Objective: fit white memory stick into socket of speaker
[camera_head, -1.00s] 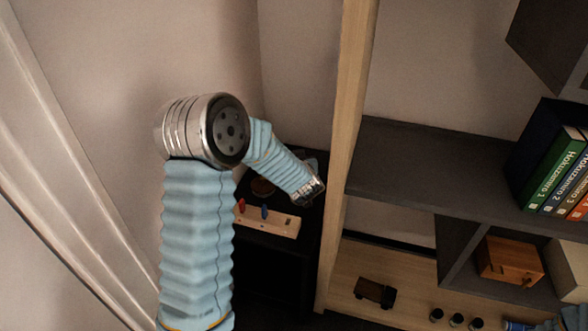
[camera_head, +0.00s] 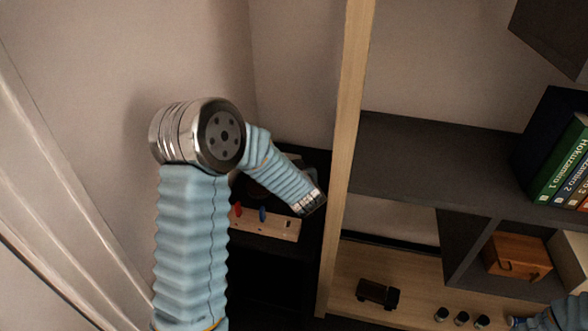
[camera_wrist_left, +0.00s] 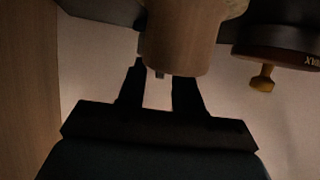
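In the left wrist view my left gripper (camera_wrist_left: 159,82) has its two dark fingers around a pale piece, which I take to be the white memory stick (camera_wrist_left: 157,95). A small dark tip shows at its far end. Just beyond the tip is a wooden, rounded body (camera_wrist_left: 180,45), possibly the speaker; its socket is not visible. The tip overlaps its edge in the picture, and I cannot tell whether they touch. The right gripper is not visible.
A wooden block with a red and a blue peg (camera_head: 265,222) sits on the dark table beside my left arm. A wooden shelf post (camera_head: 345,150) stands close to its right.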

